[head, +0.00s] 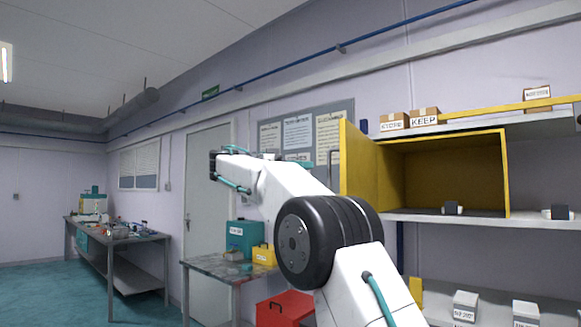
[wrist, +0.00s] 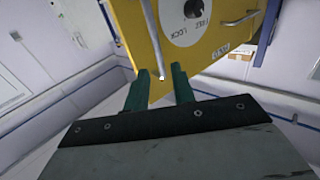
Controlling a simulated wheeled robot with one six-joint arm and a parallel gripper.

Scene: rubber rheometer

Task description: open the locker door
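The yellow locker (head: 450,172) sits on the wall shelf at the right, and its dark inside is visible. Its door (head: 357,168) stands swung out from the left side of the opening. A grey bar handle (head: 333,166) shows at the door's outer side. In the wrist view the door (wrist: 165,55) fills the upper middle, with a round dial plate (wrist: 190,15) and the handle (wrist: 238,20).
Boxes (head: 410,120) stand on the upper shelf above the locker. A bench (head: 215,268) with a teal case (head: 243,234) and a yellow box (head: 264,255) is below my arm. A red box (head: 285,307) is beside it. Floor at the left (head: 40,275) is clear.

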